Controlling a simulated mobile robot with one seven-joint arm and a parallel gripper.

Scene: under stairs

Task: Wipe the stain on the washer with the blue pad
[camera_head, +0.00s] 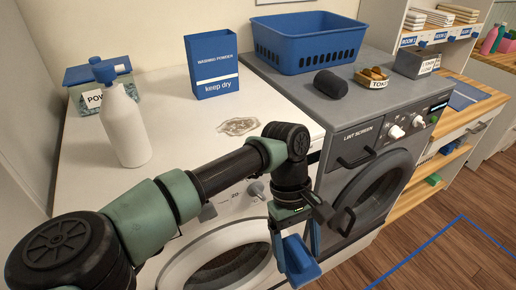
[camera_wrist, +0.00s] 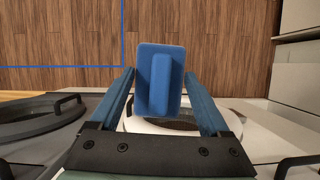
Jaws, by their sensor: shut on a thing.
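The stain (camera_head: 239,126) is a grey-brown smudged patch on the white top of the washer (camera_head: 185,165), near its right side. My gripper (camera_head: 296,243) hangs in front of the washer, below the level of its top and to the right of its door. It is shut on the blue pad (camera_head: 301,262), which has a raised grip along its back. In the wrist view the blue pad (camera_wrist: 160,95) sits between the two blue fingers, above the floor. The pad is apart from the stain. The stain is not in the wrist view.
A white bottle (camera_head: 122,120), a powder box (camera_head: 98,82) and a blue washing powder carton (camera_head: 212,65) stand on the washer top. The grey dryer (camera_head: 360,110) beside it holds a blue basket (camera_head: 309,45) and a dark roll (camera_head: 330,84). The top around the stain is clear.

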